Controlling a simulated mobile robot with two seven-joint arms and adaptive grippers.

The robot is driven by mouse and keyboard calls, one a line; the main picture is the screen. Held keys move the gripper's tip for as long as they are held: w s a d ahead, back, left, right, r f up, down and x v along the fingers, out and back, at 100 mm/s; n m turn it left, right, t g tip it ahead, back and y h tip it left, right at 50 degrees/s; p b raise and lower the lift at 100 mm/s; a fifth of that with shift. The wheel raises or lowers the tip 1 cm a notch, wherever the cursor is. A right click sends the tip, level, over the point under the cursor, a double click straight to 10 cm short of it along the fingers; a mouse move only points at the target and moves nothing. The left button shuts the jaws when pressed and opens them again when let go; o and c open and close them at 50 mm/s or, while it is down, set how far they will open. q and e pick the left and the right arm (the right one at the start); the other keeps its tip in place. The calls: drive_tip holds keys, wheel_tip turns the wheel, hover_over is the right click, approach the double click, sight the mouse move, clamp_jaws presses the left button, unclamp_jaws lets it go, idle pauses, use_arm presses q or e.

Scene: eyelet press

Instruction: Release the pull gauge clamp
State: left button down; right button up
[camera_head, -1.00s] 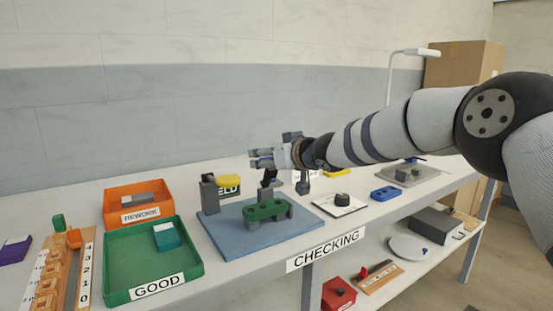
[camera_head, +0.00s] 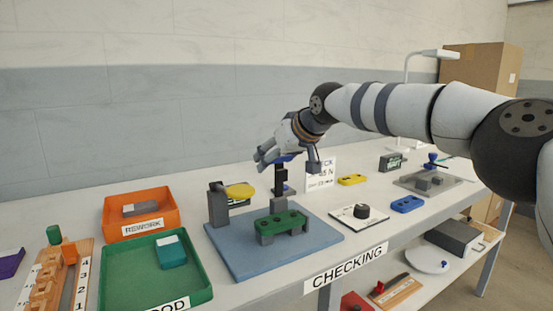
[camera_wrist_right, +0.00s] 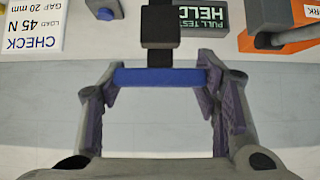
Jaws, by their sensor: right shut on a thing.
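The pull gauge stands on a blue base plate (camera_head: 235,257). It has a dark post (camera_head: 217,205) with a yellow disc (camera_head: 240,191), a green piece (camera_head: 281,222) across grey supports, and a dark upright clamp lever (camera_head: 281,180) behind that piece. My right gripper (camera_head: 286,160) is at the top of the lever, with its jaws on the blue handle (camera_head: 283,158). In the right wrist view, the blue handle bar (camera_wrist_right: 160,77) spans between the two fingers of my right gripper (camera_wrist_right: 160,85), below a dark block (camera_wrist_right: 160,27). My left gripper is out of view.
A display reading "HELD" (camera_wrist_right: 201,18) and a white CHECK card (camera_head: 321,173) stand close by. The orange REWORK bin (camera_head: 140,213) and green GOOD tray (camera_head: 120,285) are left. Yellow (camera_head: 352,180) and blue (camera_head: 407,204) pieces lie right.

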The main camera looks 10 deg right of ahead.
drive_tip(key=shift+d+f, duration=0.1)
drive_tip(key=shift+f, duration=0.2)
drive_tip(key=o, duration=1.7)
drive_tip(key=shift+s, duration=0.15)
drive_tip(key=shift+r, duration=0.1)
drive_tip(key=shift+r, duration=0.25)
drive_tip(key=v, duration=1.1)
drive_tip(key=shift+s+d+r, duration=0.1)
drive_tip(key=shift+s+d, duration=0.05)
drive_tip(key=shift+s, duration=0.2)
